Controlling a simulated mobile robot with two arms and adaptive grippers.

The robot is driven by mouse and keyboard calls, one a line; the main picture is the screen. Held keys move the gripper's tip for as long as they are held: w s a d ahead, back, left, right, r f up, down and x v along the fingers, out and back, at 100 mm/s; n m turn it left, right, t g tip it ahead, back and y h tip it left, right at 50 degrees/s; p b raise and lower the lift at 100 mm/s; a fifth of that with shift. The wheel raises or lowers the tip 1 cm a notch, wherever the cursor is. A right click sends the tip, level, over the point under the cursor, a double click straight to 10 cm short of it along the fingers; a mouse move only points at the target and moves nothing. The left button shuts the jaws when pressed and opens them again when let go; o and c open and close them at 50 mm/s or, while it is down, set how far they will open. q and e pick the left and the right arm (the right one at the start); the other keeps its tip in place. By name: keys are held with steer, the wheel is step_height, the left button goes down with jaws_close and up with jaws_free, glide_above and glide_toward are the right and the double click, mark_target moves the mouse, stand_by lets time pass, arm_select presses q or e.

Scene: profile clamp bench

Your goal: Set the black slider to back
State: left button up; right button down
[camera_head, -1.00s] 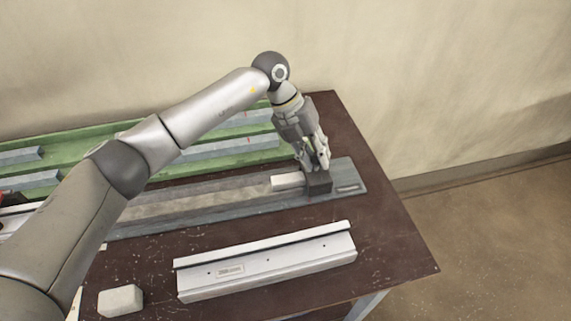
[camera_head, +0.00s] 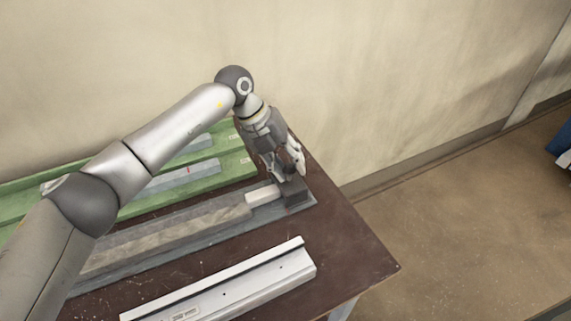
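The black slider (camera_head: 296,194) is a small dark block at the right end of a long grey clamp base (camera_head: 200,238). A pale short block (camera_head: 263,195) lies directly to its left, in line with a long grey-brown profile (camera_head: 165,232). My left gripper (camera_head: 289,177) points down at the slider, its fingertips at the slider's top and far side. Whether the fingers grip it or only touch it cannot be made out. My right gripper is not in view.
A white rail (camera_head: 230,285) lies along the front of the brown table (camera_head: 345,255). Green trays (camera_head: 225,168) with grey bars stand at the back, near the wall. The table's right end is bare.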

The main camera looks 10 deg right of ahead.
arm_select(q)
steer(key=shift+o, duration=0.9)
steer(key=shift+d, duration=0.15)
steer(key=shift+f, duration=0.1)
steer(key=shift+a, duration=0.2)
steer(key=v, duration=1.2)
steer(key=shift+d, duration=0.2)
